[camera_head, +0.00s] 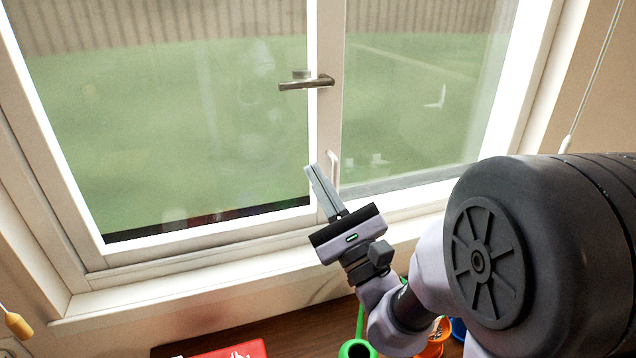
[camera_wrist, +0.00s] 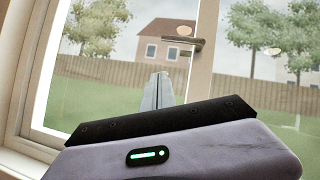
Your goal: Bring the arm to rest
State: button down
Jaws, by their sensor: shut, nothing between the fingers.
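My gripper (camera_head: 324,192) is raised in front of the window, above the sill, with its fingers pointing up. The fingers are together and nothing is between them. In the wrist view my gripper (camera_wrist: 160,88) also shows shut and empty against the window. My arm reaches in from the right side of the head view and covers part of the sill and surface below.
The window (camera_head: 190,120) has a handle (camera_head: 306,83) above my gripper. Below, a dark wooden surface (camera_head: 310,328) bears a red item (camera_head: 235,350), a green item (camera_head: 357,348) and an orange item (camera_head: 436,342), partly hidden by my arm. A cord (camera_head: 592,80) hangs at right.

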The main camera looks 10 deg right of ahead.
jog(key=s+a+r+n+g+y, duration=0.2)
jog(key=s+a+n+g+y, duration=0.55)
jog(key=a+g, duration=0.2)
jog(key=s+a+f+n+g+h, duration=0.1)
jog(key=s+a+f+n+g, duration=0.3)
jog(key=s, duration=0.3)
jog(key=s+a+f+n+g+h, duration=0.1)
jog(key=s+a+f+n+g, duration=0.1)
jog(key=s+f+n+g, duration=0.35)
jog(key=s+d+f+n+h, duration=0.4)
jog(key=s+d+f+h, duration=0.25)
jog(key=d+h, duration=0.3)
jog(key=w+d+t+h, duration=0.2)
jog(key=w+d+h, duration=0.1)
jog(key=d, duration=0.6)
jog(key=shift+w+d+r+n+t+h, duration=0.2)
jog(key=shift+d+n+t+h, duration=0.15)
jog(key=shift+h, duration=0.25)
